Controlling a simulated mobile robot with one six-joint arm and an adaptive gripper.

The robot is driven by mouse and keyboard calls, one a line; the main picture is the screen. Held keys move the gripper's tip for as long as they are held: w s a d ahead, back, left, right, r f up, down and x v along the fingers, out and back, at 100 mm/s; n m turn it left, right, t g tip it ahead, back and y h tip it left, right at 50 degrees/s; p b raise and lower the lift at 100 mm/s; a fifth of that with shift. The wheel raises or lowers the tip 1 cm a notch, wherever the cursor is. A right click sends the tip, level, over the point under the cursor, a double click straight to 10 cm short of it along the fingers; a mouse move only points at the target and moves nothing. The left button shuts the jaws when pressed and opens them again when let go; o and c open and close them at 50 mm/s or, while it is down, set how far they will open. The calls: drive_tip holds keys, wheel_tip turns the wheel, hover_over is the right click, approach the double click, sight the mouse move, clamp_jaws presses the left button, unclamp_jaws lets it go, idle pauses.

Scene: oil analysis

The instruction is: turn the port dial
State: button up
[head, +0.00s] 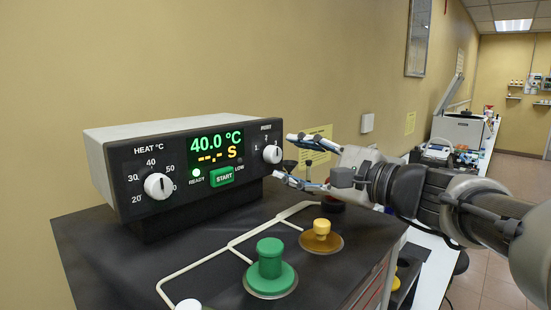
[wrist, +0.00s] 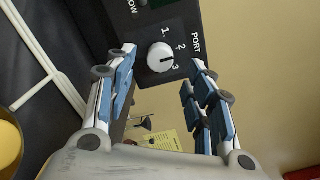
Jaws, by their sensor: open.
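The port dial (head: 273,154) is a round white knob on the right of the control box's black front panel, with the numbers 1, 2 and 3 around it. In the wrist view the dial (wrist: 160,57) lies between my fingertips, below the label PORT. Its small dark mark points toward the side of 2 and 3; I cannot tell exactly which. My gripper (head: 283,156) is open in front of the dial, one finger above and one below in the head view. In the wrist view the fingers (wrist: 164,56) stand on either side of the dial, with no clear contact.
The control box (head: 160,135) has a heat dial (head: 158,186), a green START button (head: 222,176) and a display reading 40.0 °C. Green (head: 270,265) and yellow (head: 322,235) knobbed ports stand on the dark bench below my gripper. A yellow wall notice (head: 318,135) is behind it.

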drive_tip(key=v, duration=0.8)
drive_tip(key=shift+s, duration=0.15)
drive_tip(key=shift+d, duration=0.1)
